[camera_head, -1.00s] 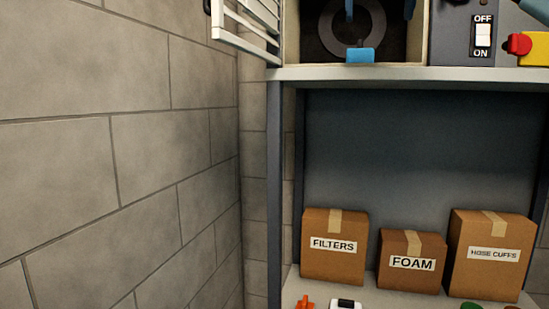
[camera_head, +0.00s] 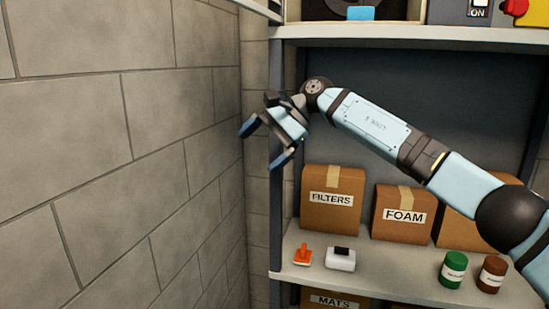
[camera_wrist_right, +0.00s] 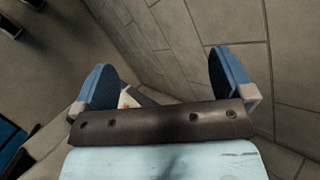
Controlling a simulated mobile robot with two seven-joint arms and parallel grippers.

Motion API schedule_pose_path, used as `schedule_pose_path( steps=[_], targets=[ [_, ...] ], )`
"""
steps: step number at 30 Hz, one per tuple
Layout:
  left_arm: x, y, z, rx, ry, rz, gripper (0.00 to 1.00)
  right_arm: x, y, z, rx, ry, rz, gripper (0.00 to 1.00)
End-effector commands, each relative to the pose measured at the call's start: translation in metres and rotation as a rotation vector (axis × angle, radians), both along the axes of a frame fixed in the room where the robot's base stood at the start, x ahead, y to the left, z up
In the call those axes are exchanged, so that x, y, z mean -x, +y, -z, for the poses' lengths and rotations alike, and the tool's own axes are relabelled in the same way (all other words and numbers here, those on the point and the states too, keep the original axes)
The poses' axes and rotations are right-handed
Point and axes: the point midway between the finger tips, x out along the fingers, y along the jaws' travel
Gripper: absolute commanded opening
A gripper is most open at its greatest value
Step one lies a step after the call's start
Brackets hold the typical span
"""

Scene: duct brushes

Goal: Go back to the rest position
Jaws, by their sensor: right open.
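My right gripper (camera_head: 266,144) is open and empty in the head view, with blue fingertips spread apart. It hangs in front of the shelf's left post, close to the block wall. Its arm comes in from the right, across the lower shelf bay. In the right wrist view the two blue fingers (camera_wrist_right: 161,82) stand wide apart with nothing held between them. My left gripper is not in view.
The block wall (camera_head: 85,130) bounds the left. The lower shelf (camera_head: 385,268) holds cardboard boxes (camera_head: 333,205), an orange item (camera_head: 303,255), a white item (camera_head: 341,259), a green jar (camera_head: 453,270) and a brown jar (camera_head: 491,274). A switch panel (camera_head: 478,10) sits above.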

Motion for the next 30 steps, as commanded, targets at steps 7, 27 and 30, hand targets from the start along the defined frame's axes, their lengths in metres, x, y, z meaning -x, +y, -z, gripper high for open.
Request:
schedule_pose_path(
  steps=[7, 27, 30],
  targets=[
    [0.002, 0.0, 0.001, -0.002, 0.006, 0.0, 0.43, 0.042, 0.048, 0.094, -0.389, 0.533, 0.158, 0.99],
    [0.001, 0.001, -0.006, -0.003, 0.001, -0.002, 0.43, 0.116, -0.031, 0.294, -1.178, 2.328, 0.697, 0.99],
    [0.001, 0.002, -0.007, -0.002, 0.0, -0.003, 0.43, 0.136, -0.059, 0.337, -1.284, 2.609, 0.764, 0.99]
  ],
)
